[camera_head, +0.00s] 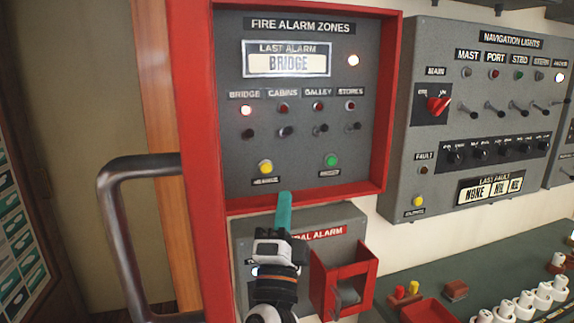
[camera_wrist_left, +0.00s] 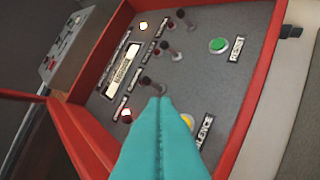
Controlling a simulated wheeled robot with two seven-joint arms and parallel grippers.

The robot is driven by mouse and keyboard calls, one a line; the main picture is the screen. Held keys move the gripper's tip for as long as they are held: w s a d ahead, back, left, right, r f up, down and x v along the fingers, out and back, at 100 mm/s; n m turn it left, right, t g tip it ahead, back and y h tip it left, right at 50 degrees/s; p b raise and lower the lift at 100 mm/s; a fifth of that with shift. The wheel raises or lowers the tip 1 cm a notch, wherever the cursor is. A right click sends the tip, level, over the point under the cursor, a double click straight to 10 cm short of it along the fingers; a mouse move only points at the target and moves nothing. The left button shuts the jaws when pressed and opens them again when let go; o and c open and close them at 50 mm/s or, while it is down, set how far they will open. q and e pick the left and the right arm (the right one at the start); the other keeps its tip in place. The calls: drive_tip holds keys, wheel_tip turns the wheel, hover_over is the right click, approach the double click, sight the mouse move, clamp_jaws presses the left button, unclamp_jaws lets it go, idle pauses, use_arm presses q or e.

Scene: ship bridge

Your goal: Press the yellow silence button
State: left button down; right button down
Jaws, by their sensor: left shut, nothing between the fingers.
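The yellow silence button (camera_head: 265,167) sits at the lower left of the grey fire alarm panel (camera_head: 225,178), inside a red frame. In the left wrist view the yellow button (camera_wrist_left: 187,121) is partly covered by my fingers, with part of its label showing beside it. My left gripper (camera_head: 285,196) has teal fingers pressed together, empty, pointing up at the panel's lower edge. In the head view its tips are below and right of the button. In the wrist view the shut fingertips (camera_wrist_left: 167,101) overlap the panel next to the button. I cannot tell any contact. My right gripper is out of view.
A green reset button (camera_head: 331,160) is right of the yellow one. The red frame (camera_head: 300,201) stands proud around the panel. A general alarm box (camera_head: 345,222) lies below, a navigation lights panel (camera_head: 400,150) right, and a metal handrail (camera_head: 112,215) left.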

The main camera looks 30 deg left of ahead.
sight(266, 168)
use_arm(q)
drive_tip(key=shift+s+d+r+y, duration=0.1)
drive_tip(key=shift+s+r+y, duration=0.25)
drive_tip(key=shift+r, duration=0.5)
drive_tip(key=shift+s, duration=0.1)
drive_tip(key=w+a, duration=0.6)
drive_tip(key=shift+a+f+b, duration=0.1)
drive_tip(key=shift+a+b, duration=0.2)
drive_tip(key=shift+b, duration=0.05)
idle(0.6)
